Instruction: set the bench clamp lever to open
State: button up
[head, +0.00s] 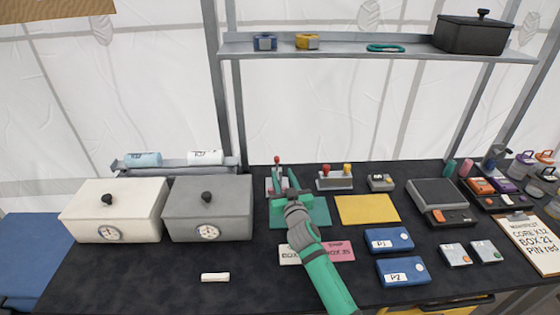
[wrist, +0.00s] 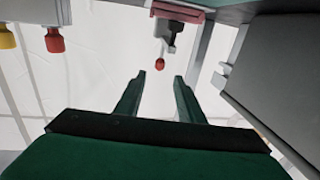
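The bench clamp (head: 270,185) stands on the dark bench behind a green mat (head: 316,211). Its lever, tipped with a red ball (head: 277,160), stands roughly upright in the head view. The wrist view is turned over: the clamp's pinkish part (wrist: 182,12) is at the top and the red ball (wrist: 160,63) hangs below it. My gripper (head: 288,192) is just in front of the clamp and hides part of it. In the wrist view my gripper (wrist: 160,77) is open and empty. The ball appears beyond the fingertips, in line with the gap; I cannot tell how far.
A box with red and yellow knobs (head: 335,180) stands right of the clamp. A grey lidded box with a dial (head: 208,212) stands left, next to a cream one (head: 115,212). A shelf (head: 350,50) runs above the back. A yellow sheet (head: 367,209) lies to the right.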

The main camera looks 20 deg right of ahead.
aim_at(277, 162)
jog(key=w, duration=0.3)
jog(key=w+d, duration=0.1)
jog(key=w, duration=0.6)
jog(key=shift+w+d+f, duration=0.15)
jog(key=shift+w+f, duration=0.05)
jog(key=shift+w, duration=0.1)
grip_shut()
